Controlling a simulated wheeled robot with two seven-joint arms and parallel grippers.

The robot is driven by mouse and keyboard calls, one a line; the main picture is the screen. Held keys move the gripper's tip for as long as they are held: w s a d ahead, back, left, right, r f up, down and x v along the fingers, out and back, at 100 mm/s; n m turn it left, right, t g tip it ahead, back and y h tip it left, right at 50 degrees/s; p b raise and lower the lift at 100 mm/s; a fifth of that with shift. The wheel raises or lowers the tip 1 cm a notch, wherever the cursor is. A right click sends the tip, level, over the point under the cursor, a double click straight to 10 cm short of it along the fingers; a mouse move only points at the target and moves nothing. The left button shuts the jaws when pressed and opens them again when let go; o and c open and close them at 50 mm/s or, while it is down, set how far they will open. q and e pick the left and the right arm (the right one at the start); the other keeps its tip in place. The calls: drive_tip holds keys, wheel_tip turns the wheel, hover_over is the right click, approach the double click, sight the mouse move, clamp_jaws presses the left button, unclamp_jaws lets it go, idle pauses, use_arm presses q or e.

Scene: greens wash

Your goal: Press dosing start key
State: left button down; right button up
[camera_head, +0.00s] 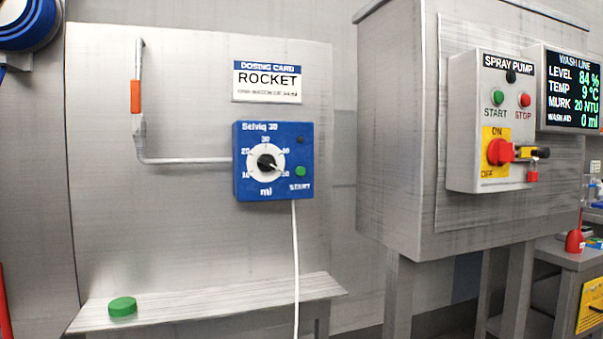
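The blue dosing unit (272,161), labelled Selviq 30, is mounted on the grey wall panel. The green start key (300,171) is at the unit's lower right, above the word START. A small dark lamp (300,139) is above it. The dosing card (268,82) above reads ROCKET; its small line is hard to read, seemingly ending in 34 ml. Neither gripper is in view.
The spray pump box (491,121) at right has its own green START and red STOP buttons and a red switch. The wash line display (572,90) reads wash aid 0 ml. A green cap (122,306) lies on the metal shelf (210,302). A white cable (296,260) hangs down.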

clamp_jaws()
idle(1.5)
